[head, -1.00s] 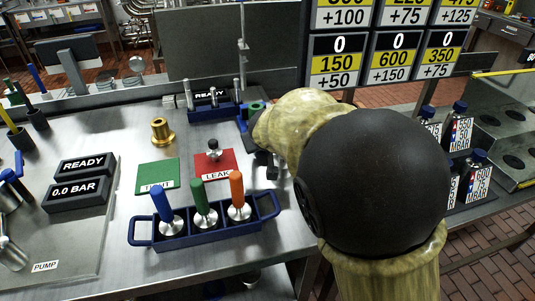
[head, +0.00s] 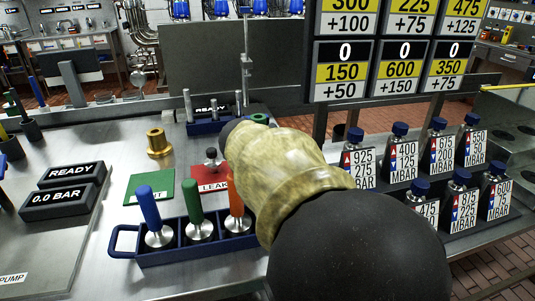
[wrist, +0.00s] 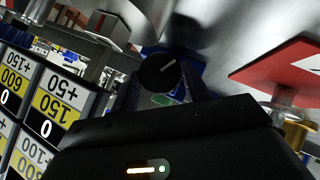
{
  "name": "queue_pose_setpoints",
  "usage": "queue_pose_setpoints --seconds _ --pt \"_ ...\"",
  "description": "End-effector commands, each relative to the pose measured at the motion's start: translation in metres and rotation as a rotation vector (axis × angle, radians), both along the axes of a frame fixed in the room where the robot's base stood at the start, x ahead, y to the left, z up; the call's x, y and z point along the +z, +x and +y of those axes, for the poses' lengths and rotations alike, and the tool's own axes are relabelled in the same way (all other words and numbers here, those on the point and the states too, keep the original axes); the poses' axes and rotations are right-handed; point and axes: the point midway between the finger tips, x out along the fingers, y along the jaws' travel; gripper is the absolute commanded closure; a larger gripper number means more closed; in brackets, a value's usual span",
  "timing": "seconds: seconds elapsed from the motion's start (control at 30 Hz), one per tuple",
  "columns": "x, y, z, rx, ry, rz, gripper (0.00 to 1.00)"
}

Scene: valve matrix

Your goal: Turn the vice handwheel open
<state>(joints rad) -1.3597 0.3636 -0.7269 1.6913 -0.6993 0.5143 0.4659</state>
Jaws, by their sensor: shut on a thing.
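The blue vice (head: 206,126) stands at the back of the steel bench, below a black READY display. In the wrist view, a round black handwheel (wrist: 158,73) with a white line across its face sits between the two dark fingers of my gripper (wrist: 162,88). My gripper is shut on it. Blue and green parts of the vice show behind the wheel. In the head view, my arm hides the gripper and the handwheel.
A blue rack (head: 200,247) with blue, green and orange-handled tools stands in front. A green card (head: 150,187), a red LEAK card (head: 208,181) and a brass fitting (head: 158,144) lie nearby. Several labelled bottles (head: 435,185) stand at right, below the number boards (head: 343,70).

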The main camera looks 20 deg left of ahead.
Motion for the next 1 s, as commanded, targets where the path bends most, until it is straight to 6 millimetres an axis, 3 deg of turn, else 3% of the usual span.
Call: queue_pose_setpoints --seconds 0.27,0.3,0.4,0.77,1.0 --pt "0.000 0.000 0.000 0.001 -0.002 0.001 0.77" --pt "0.000 0.000 0.000 0.001 -0.002 0.001 0.50" --pt "0.000 0.000 0.000 0.001 -0.002 0.001 0.32" --pt "0.002 -0.003 0.000 0.001 0.001 0.000 0.32" --pt "0.020 -0.027 0.000 0.005 0.003 0.000 0.32"
